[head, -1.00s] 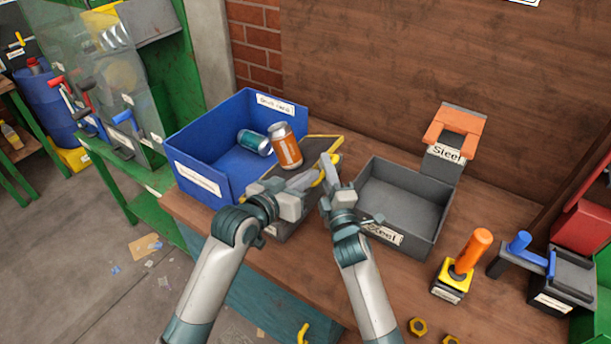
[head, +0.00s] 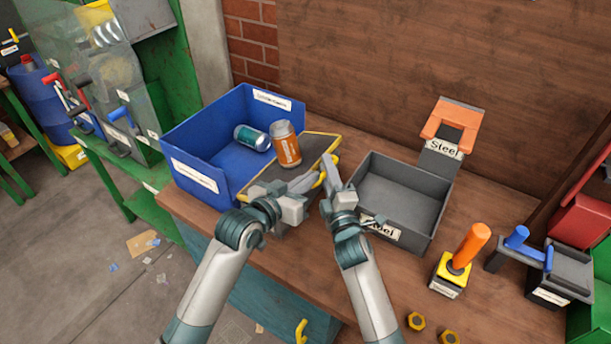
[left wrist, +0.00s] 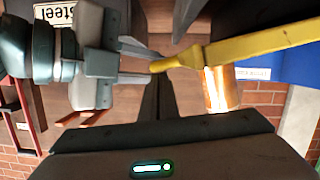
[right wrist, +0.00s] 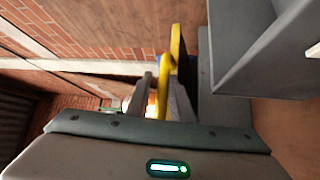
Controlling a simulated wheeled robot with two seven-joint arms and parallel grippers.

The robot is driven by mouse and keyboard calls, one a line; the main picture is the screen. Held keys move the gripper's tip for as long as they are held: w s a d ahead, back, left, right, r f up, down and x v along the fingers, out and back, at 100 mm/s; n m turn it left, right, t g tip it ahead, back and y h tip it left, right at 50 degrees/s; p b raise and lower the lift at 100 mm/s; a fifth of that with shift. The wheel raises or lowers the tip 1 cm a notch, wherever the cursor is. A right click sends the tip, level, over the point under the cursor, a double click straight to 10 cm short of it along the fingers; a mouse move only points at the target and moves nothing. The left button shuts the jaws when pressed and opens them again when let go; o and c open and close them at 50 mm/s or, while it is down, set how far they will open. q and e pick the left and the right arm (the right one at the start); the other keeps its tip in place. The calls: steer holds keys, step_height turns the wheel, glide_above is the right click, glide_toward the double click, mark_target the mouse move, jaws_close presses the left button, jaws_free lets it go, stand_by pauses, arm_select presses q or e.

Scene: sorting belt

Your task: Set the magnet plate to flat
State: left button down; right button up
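The magnet plate (head: 262,186) is a dark slab with yellow edging between the blue bin and the grey steel box. It looks close to level, but I cannot tell its exact angle. An orange can (head: 286,146) stands on it. Its yellow handle (head: 322,180) is on the right side; it also shows in the left wrist view (left wrist: 240,46) and right wrist view (right wrist: 163,85). My right gripper (head: 332,170) has its fingers on both sides of the handle and seems closed on it. My left gripper (head: 312,188) is shut beside the handle, holding nothing I can see.
A blue bin (head: 190,178) at left holds a teal can (head: 252,138). A grey box labelled Steel (head: 432,222) stands close right of my right gripper. An orange-handled yellow block (head: 450,272) and a blue-handled device (head: 520,255) stand further right.

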arm_select(q)
steer(key=shift+s+d+r, duration=0.15)
steer(key=shift+s, duration=0.05)
arm_select(e)
steer(key=s+d, duration=0.1)
steer(key=s, duration=1)
steer(key=shift+d+f, duration=0.15)
steer(key=shift+f, duration=0.25)
